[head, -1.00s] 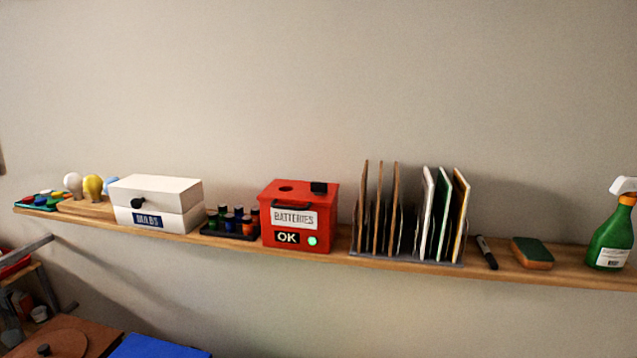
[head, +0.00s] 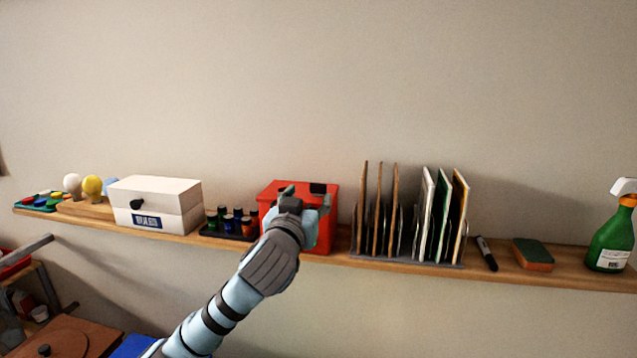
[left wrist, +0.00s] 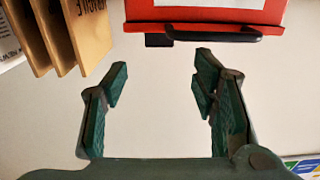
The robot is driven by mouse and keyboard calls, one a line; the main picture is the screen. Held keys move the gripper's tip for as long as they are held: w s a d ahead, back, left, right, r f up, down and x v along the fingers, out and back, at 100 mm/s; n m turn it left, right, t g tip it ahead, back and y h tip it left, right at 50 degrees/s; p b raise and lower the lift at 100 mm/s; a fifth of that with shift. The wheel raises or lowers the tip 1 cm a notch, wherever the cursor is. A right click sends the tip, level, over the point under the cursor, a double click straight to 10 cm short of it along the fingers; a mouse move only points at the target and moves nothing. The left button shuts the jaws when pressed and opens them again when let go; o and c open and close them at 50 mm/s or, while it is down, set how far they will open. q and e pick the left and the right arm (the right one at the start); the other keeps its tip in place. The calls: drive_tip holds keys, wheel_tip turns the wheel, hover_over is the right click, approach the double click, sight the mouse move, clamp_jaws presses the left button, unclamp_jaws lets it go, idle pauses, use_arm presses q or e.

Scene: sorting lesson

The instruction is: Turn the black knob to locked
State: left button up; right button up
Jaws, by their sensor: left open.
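A small round black knob (head: 137,204) sits on the front of the white box (head: 165,193) at the left of the shelf. The red batteries box (head: 265,195) stands near the middle, with a black block (head: 318,188) on its top. My left gripper (head: 305,197) is open and in front of the red box, hiding most of its front. In the left wrist view, my open fingers (left wrist: 162,68) have nothing between them. The red box (left wrist: 210,15), its black handle (left wrist: 215,33) and the black block (left wrist: 158,40) lie beyond the fingertips. The white box's knob is not in that view.
The wooden shelf (head: 400,262) runs along the wall. Small bottles (head: 238,222) stand between the two boxes. A rack of upright boards (head: 380,215) is right of the red box. A marker (head: 486,253), a sponge (head: 533,254) and a spray bottle (head: 612,235) are farther right.

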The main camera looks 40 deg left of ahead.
sight(318, 185)
use_arm(q)
drive_tip(key=p+x, duration=0.1)
drive_tip(key=x, duration=0.7)
drive_tip(key=shift+w+a+p, duration=0.1)
drive_tip(key=shift+w+p, duration=0.2)
drive_tip(key=shift+w, duration=0.05)
drive_tip(key=shift+w+a+f, duration=0.15)
drive_tip(key=shift+w+a, duration=0.15)
drive_tip(key=shift+w, duration=0.25)
drive_tip(key=shift+c, duration=0.2)
drive_tip(key=c, duration=1.1)
drive_tip(key=shift+c, duration=0.2)
